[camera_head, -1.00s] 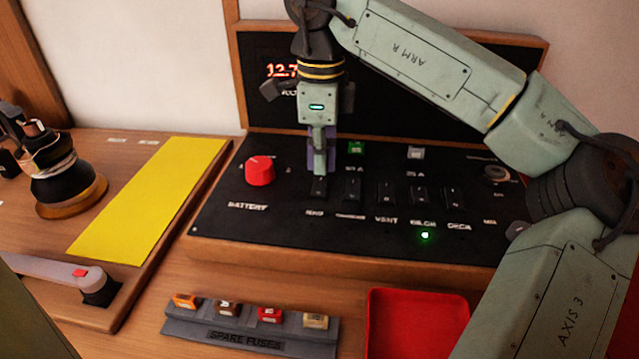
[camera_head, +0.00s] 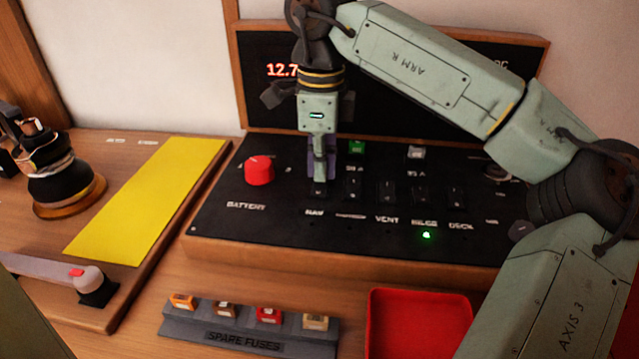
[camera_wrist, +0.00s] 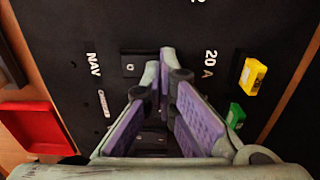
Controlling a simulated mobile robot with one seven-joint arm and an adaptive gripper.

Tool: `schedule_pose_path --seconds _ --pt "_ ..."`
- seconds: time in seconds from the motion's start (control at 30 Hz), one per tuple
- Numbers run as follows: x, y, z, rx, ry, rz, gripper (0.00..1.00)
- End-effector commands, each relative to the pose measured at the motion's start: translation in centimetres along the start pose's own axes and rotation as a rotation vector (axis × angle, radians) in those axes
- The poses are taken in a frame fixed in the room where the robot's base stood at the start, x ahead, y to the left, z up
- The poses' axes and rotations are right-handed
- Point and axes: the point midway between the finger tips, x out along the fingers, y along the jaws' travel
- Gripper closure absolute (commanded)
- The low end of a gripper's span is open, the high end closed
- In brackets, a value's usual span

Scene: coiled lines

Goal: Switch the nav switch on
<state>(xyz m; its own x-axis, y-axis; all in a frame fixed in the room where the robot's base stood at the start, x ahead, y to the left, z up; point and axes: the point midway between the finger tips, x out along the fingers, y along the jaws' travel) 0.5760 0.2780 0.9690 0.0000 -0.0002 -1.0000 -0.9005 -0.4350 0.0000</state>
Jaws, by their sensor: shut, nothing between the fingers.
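The black switch panel (camera_head: 215,215) carries a row of black rocker switches. The nav switch (camera_head: 318,192) is the leftmost, above the label NAV, and is partly hidden by my gripper (camera_head: 319,178). In the wrist view the nav switch (camera_wrist: 132,66) lies just beyond my fingertips, with a small "O" mark on it. My gripper (camera_wrist: 166,58) is shut and empty, pointing down at the switch; I cannot tell whether the tips touch it. The only lit green lamp (camera_head: 426,235) is below another switch farther right; none shows lit by NAV.
A red battery knob (camera_head: 259,170) stands left of the nav switch. In front are a spare-fuse holder (camera_head: 245,338) and a red tray (camera_head: 420,296). An upright display board (camera_head: 262,110) stands behind.

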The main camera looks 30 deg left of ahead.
Motion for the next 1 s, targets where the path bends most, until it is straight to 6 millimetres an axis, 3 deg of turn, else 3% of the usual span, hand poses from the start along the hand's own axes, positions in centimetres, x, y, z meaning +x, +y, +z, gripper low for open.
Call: schedule_pose_path --seconds 0.37,1.0 --pt "-0.1 0.0 0.0 0.000 0.000 0.000 1.00" --pt "-5.2 0.0 0.0 0.000 0.000 0.000 1.00"
